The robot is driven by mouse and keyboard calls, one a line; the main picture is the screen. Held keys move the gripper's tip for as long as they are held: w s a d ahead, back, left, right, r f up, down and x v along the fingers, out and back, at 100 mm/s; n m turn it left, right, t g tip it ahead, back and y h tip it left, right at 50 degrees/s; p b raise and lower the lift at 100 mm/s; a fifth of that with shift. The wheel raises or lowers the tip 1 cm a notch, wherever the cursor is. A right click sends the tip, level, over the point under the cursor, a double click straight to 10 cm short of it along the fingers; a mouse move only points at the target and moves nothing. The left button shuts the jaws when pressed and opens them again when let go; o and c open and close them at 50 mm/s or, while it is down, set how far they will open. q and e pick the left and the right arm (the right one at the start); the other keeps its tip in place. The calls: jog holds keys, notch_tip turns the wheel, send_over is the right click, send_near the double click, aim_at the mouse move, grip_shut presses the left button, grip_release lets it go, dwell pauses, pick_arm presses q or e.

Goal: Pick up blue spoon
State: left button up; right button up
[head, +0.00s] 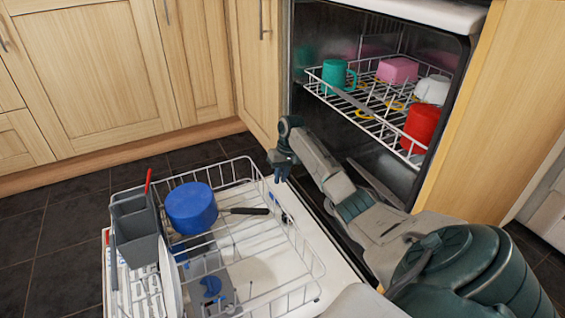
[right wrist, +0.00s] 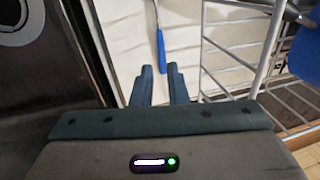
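A blue spoon handle (right wrist: 161,50) lies on the pale inner face of the open dishwasher door in the right wrist view. Its upper end runs out at the top edge of that view, so the bowl cannot be made out. In the head view I cannot clearly pick out the spoon. My right gripper (head: 281,165) hangs above the door beside the lower rack. In the right wrist view its two fingers (right wrist: 160,72) are apart and empty, with the near end of the blue handle just in front of the gap. My left gripper is not in view.
The lower rack (head: 300,262) holds a blue pot (head: 191,207) and a grey cutlery basket (head: 137,228). Its wire side stands close to the right of the spoon in the wrist view. The upper rack (head: 372,122) holds a teal mug (head: 337,75) and a red cup (head: 421,125).

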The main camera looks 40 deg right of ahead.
jog(key=f, duration=0.1)
jog(key=f+b, duration=0.1)
jog(key=f, duration=0.1)
jog(key=f+b, duration=0.1)
jog(key=shift+w+a+f, duration=0.15)
jog(key=shift+a+f, duration=0.15)
jog(key=shift+a, duration=0.05)
jog(key=f+b, duration=0.3)
jog(key=a+f+b, duration=0.1)
jog(key=f+b, duration=0.1)
jog(key=shift+w, duration=0.25)
jog(key=shift+r, duration=0.2)
grip_shut()
jog(key=shift+r, duration=0.1)
